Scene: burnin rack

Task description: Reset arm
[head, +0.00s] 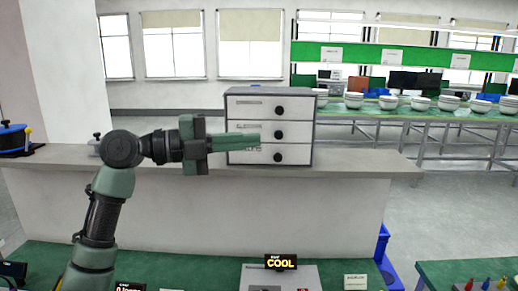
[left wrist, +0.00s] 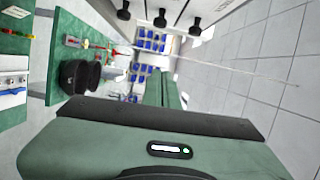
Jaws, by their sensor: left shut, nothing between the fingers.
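My left arm comes in from the left in the head view, and its forearm is raised level above the counter. My left gripper (head: 258,142) points right, with its green fingers shut and empty. The fingers show in front of the white drawer cabinet (head: 270,105); I cannot tell whether they touch it. In the left wrist view the closed fingers (left wrist: 168,92) stretch away from the green gripper body. My right gripper is in neither view.
The cabinet stands on a grey counter (head: 360,165). A green bench (head: 210,262) in front bears a display reading COOL (head: 281,262). A blue bin (head: 384,255) stands right of it. Shelving with stacked white bowls (head: 390,102) is behind.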

